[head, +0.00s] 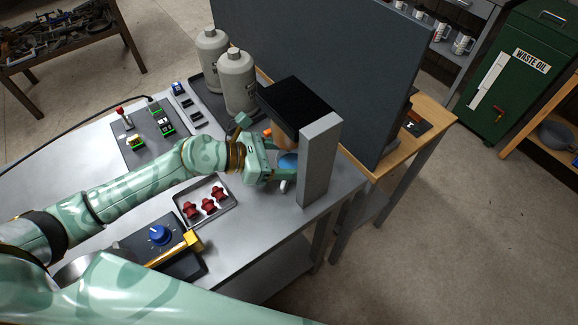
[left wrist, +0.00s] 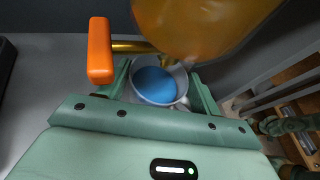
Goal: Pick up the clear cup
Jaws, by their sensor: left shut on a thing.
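The clear cup shows in the left wrist view (left wrist: 182,78) as a pale see-through rim around a blue inside. In the head view only its blue part (head: 288,160) shows, beside the grey post. My left gripper (left wrist: 162,90) is shut on the cup, with one finger on each side of it. In the head view the gripper (head: 283,168) is at the foot of the dispenser. The cup's lower part is hidden by the gripper. My right gripper is not in view.
An amber tank (left wrist: 195,22) hangs just above the cup, with an orange-handled tap (left wrist: 100,50) beside it. A grey post (head: 318,165) stands close right. A tray of red knobs (head: 206,207) lies nearer. Two grey canisters (head: 237,80) stand behind.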

